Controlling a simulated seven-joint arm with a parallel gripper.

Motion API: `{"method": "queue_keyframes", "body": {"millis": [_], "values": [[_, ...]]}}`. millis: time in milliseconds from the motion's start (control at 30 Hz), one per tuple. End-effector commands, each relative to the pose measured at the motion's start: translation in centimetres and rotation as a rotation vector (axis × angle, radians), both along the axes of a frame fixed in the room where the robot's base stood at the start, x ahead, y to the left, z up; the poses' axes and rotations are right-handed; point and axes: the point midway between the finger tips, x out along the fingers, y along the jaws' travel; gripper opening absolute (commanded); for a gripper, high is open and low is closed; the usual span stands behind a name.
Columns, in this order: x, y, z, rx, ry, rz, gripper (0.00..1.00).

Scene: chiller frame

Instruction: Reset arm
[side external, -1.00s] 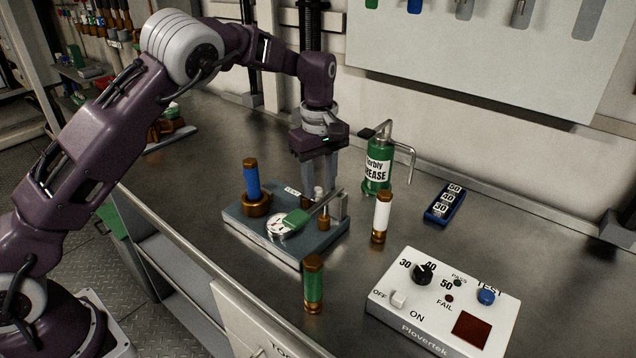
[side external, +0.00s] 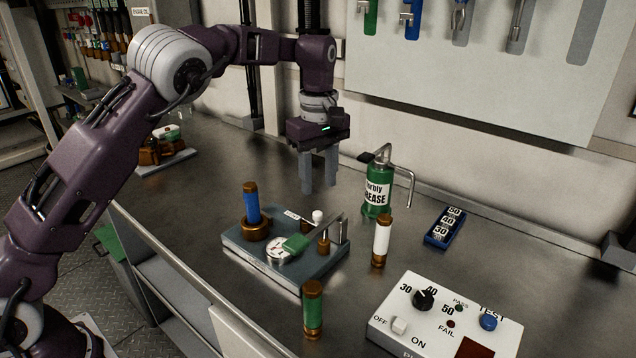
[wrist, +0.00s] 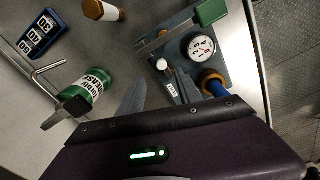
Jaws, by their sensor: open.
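My gripper (side external: 319,187) is open and empty. It hangs with its fingers down, above the back of the test fixture (side external: 285,262) and apart from it. The fixture is a grey-blue plate with a round gauge (side external: 278,250), a lever with a green handle (side external: 296,242) and a white knob (side external: 318,216). A blue cartridge (side external: 251,203) stands upright in a brown socket on the fixture's left. In the wrist view the gauge (wrist: 201,47), the green handle (wrist: 211,12) and the white knob (wrist: 162,64) show beyond the fingers.
A green grease can (side external: 378,190) stands right of my gripper. A white cartridge (side external: 382,240) and a green cartridge (side external: 313,310) stand on the bench. A blue number block (side external: 444,228) and a white control box (side external: 445,315) are at right.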

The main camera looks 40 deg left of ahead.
Motion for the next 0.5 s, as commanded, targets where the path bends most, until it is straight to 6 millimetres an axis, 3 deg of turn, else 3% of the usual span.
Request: {"method": "queue_keyframes", "body": {"millis": [67,167,233,333,400,500], "values": [[-0.5,0.2,0.9,-0.009,-0.010,-0.013,0.41],[-3.1,1.0,4.9,-0.048,-0.062,-0.093,0.41],[-6.8,1.6,8.4,-0.074,-0.123,-0.210,0.41],[-13.5,1.8,12.1,-0.074,-0.222,-0.425,0.41],[-18.6,1.6,13.4,-0.041,-0.287,-0.591,0.41],[-25.7,1.2,13.1,0.052,-0.365,-0.829,0.41]]}}
